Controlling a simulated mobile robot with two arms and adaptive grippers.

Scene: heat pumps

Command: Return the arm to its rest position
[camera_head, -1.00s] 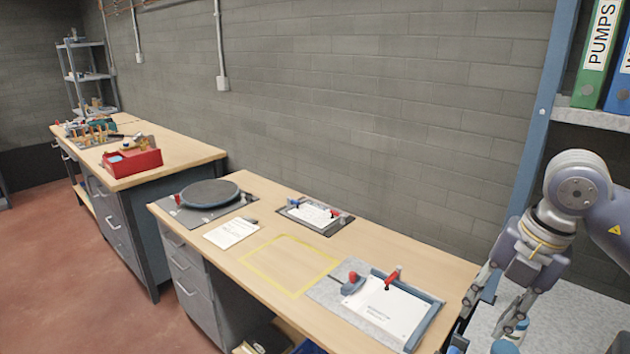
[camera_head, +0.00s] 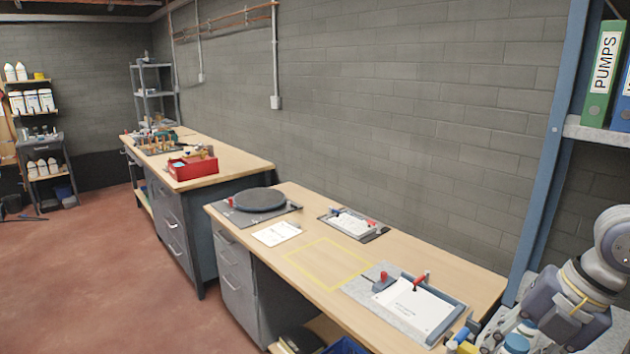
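My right arm comes in at the right edge, in front of the shelf rack. Its gripper (camera_head: 522,338) points down and left at the lower right, with its fingers apart. A blue-capped bottle (camera_head: 515,343) shows between and below the fingers; I see no grip on it. The lower part of the fingers is cut off or hard to make out. My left arm and gripper are not in view.
The workbench (camera_head: 315,215) holds a dark round plate (camera_head: 259,199), a clamped sheet fixture (camera_head: 418,306) and a smaller one (camera_head: 352,223). A red toolbox (camera_head: 193,168) stands on the farther bench. Blue rack post (camera_head: 545,150) stands near my arm.

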